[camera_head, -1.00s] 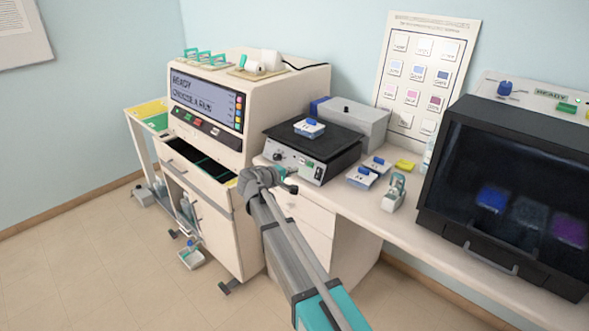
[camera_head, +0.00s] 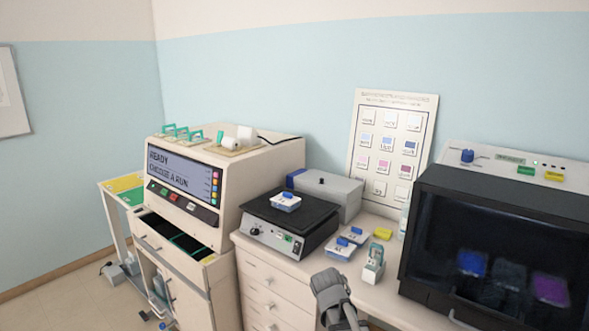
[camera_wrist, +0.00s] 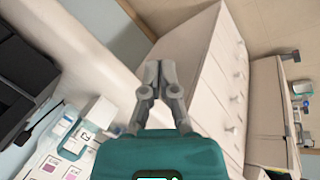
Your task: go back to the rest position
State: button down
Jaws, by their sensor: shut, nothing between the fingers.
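My gripper shows in the wrist view (camera_wrist: 160,75), its two grey fingers together with nothing between them. In the head view my arm's grey end (camera_head: 330,285) is at the bottom, in front of the bench's front edge, and its fingertips cannot be made out there. In the wrist view the pale bench and drawer fronts lie beyond the fingers, apart from them.
The staining machine (camera_head: 225,190) reads READY with its drawer (camera_head: 165,245) open. A black-topped device (camera_head: 290,222) carries a blue-and-white rack (camera_head: 286,201). More racks (camera_head: 341,248) and a small grey-white item (camera_head: 373,262) stand near the bench edge. A dark-windowed cabinet (camera_head: 420,225) is at right.

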jog(key=s+d+f+m+g+y, duration=0.1)
jog(key=s+y, duration=0.3)
jog(key=s, duration=0.6)
jog(key=shift+s+d+f+m+g, duration=0.15)
jog(key=shift+s+d+m+g, duration=0.15)
jog(key=shift+d+m+g, duration=0.35)
